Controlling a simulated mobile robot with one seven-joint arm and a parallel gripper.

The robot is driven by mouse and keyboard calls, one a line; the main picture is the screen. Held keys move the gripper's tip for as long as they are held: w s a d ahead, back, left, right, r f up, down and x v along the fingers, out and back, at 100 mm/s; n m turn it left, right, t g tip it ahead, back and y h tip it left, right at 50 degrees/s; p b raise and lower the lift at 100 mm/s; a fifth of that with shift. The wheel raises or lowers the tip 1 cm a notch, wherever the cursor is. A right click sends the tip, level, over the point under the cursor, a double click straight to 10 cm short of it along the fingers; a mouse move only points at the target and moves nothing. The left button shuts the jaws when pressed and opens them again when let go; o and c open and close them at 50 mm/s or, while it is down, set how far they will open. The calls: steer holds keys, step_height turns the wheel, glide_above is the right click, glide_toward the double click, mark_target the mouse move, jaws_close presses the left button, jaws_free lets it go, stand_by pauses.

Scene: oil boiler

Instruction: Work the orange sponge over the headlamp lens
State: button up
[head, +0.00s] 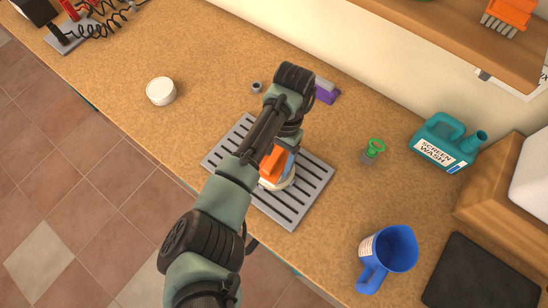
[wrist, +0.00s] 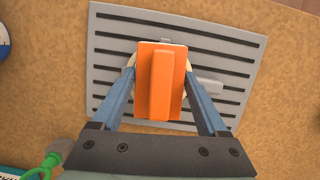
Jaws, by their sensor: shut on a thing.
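The orange sponge (wrist: 160,85) is between the two blue-grey fingers of my gripper (wrist: 160,78), which is shut on it. In the head view the sponge (head: 272,164) shows partly beside my gripper (head: 283,162), over the slatted grey tray. A round, cream-coloured thing, likely the headlamp (head: 277,184), lies under the sponge on the tray. Only its pale edge shows at the sponge's sides in the wrist view (wrist: 131,62). The lens face is mostly hidden, and I cannot tell whether the sponge touches it.
The grey slatted tray (head: 312,176) lies on the speckled counter. A white round tub (head: 160,91) stands left, a purple item (head: 326,91) behind. A green-topped item (head: 373,150), a screen wash jug (head: 446,144) and a blue jug (head: 388,254) stand right. The counter left of the tray is mostly clear.

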steer(key=shift+f, duration=0.6)
stand_by(1.1)
